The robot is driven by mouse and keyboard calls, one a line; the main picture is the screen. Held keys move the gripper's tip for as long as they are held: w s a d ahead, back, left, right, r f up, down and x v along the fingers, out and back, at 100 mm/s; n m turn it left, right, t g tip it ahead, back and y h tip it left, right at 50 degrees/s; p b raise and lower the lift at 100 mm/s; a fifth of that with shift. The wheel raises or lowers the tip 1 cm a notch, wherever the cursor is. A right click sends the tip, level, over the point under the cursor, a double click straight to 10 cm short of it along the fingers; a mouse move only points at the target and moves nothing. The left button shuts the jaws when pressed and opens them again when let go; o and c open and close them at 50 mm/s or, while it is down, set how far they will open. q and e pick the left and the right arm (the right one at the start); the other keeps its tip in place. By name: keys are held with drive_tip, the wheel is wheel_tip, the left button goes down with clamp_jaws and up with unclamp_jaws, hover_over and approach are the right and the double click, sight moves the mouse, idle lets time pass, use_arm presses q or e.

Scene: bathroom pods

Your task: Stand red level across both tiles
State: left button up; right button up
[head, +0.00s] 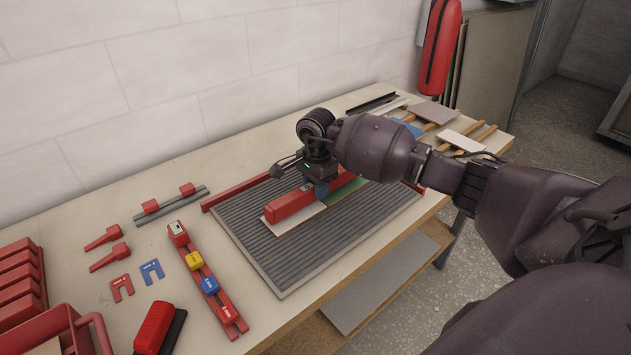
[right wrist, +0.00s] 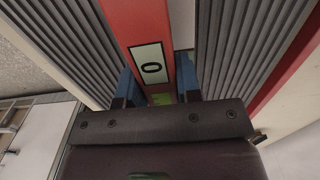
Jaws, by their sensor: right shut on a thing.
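The red level (head: 293,206) stands on the grey ribbed board (head: 260,245), its long side running from lower left to upper right. Its near end is over a pale tile (head: 297,220); a green surface (head: 345,196) shows beside it further right, and whether that is the second tile I cannot tell. My right gripper (head: 320,188) is above the level, shut on it. In the right wrist view the two blue fingers (right wrist: 158,85) straddle the red level (right wrist: 138,22), which has a white label marked 0. My left gripper is not in view.
A red rail (head: 233,192) edges the board's back. Left of the board lie a red strip with coloured blocks (head: 207,280), red wedges (head: 107,238) and small U-shaped spacers (head: 122,288). Loose tiles (head: 432,112) lie on wooden sticks at the far right.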

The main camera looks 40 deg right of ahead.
drive_tip(key=shift+f+b, duration=0.45)
drive_tip(key=shift+f, duration=0.1)
idle(2.0)
drive_tip(key=o, duration=1.5)
drive_tip(key=shift+c, duration=0.2)
drive_tip(key=shift+r, duration=0.15)
drive_tip(key=shift+r+p, duration=1.1)
drive_tip(key=shift+r, duration=1.8)
